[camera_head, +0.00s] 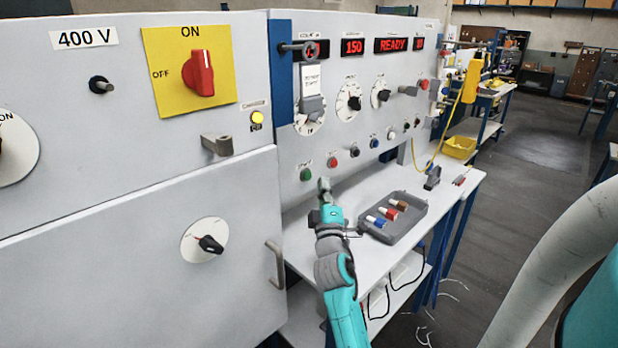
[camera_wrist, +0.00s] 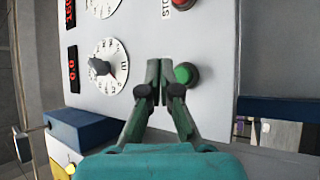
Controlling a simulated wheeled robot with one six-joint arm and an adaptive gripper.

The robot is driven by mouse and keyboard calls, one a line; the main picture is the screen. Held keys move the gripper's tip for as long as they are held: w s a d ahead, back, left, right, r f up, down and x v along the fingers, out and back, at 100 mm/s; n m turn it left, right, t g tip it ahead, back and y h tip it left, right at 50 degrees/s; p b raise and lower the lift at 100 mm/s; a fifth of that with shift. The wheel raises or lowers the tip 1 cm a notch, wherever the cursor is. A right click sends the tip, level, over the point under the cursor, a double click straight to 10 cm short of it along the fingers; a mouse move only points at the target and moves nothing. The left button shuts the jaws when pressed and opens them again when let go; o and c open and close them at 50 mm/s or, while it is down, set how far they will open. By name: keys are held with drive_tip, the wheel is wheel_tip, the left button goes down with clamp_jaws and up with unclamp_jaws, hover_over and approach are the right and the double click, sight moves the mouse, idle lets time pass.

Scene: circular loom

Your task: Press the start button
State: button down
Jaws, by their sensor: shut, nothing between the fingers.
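The green button (camera_head: 306,174) sits low on the grey panel at its left, with a red button (camera_head: 333,162) to its right. My gripper (camera_head: 324,186) is shut and empty, its tip to the right of and slightly below the green button in the head view. In the wrist view the fingertips (camera_wrist: 160,66) are together, and the green button (camera_wrist: 184,73) shows just right of them, partly covered by the right finger. The red button (camera_wrist: 180,4) is at the top edge. I see no contact with the green button.
A grey tray (camera_head: 392,228) with coloured plugs lies on the white bench top (camera_head: 300,238) to the right of my arm. A cabinet handle (camera_head: 275,264) juts out at left. Dials and a READY display (camera_head: 393,45) are higher on the panel.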

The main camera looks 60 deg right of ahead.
drive_tip(key=shift+w+d, duration=0.25)
drive_tip(key=shift+w, duration=0.7)
drive_tip(key=shift+w, duration=0.15)
idle(0.7)
drive_tip(key=shift+w+d, duration=0.1)
drive_tip(key=shift+w, duration=0.15)
drive_tip(key=shift+w+d, duration=0.1)
drive_tip(key=shift+w, duration=0.35)
idle(0.8)
idle(0.4)
drive_tip(key=shift+s+a, duration=0.25)
drive_tip(key=shift+s, duration=0.6)
drive_tip(key=shift+s, duration=0.1)
